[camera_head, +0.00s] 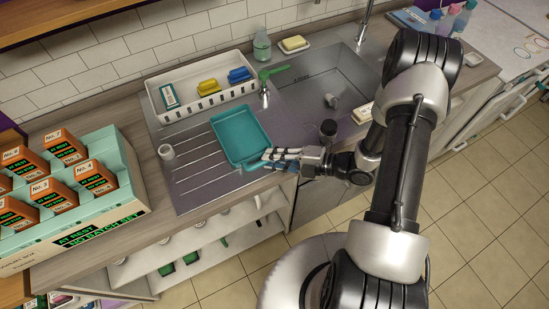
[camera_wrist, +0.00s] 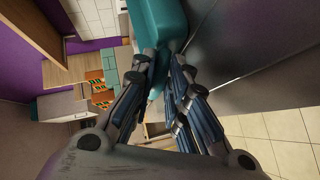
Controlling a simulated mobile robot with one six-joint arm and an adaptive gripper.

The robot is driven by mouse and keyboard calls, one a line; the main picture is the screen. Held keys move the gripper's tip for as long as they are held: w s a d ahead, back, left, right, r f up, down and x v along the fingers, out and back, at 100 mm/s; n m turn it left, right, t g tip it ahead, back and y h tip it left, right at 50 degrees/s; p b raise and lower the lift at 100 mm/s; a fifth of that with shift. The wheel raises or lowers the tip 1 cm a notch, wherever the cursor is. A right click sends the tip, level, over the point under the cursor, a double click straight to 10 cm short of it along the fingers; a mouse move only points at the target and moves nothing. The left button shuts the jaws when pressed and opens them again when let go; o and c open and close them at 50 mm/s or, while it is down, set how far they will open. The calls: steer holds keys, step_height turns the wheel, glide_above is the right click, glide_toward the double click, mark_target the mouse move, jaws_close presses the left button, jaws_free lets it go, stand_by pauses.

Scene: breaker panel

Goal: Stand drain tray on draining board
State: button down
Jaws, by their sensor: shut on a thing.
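The teal drain tray (camera_head: 240,137) is over the right part of the grey ribbed draining board (camera_head: 196,189), open side facing up. I cannot tell whether it touches the board. My gripper (camera_head: 268,157) is shut on the tray's front right edge, coming in from the right. In the wrist view the tray (camera_wrist: 158,22) fills the top middle, and the fingers of my gripper (camera_wrist: 166,62) reach up to its edge. The tray hides part of the board, and the fingers cover a little of its rim.
A white bin (camera_head: 185,108) with sponges is behind, beside a green-handled tap (camera_head: 268,79). The sink (camera_head: 315,85) lies right, with a dark cup (camera_head: 328,129) near its front. A teal case of orange boxes (camera_head: 130,181) stands left.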

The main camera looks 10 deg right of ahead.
steer(key=shift+f, duration=0.1)
steer(key=c, duration=1.8)
jaws_free()
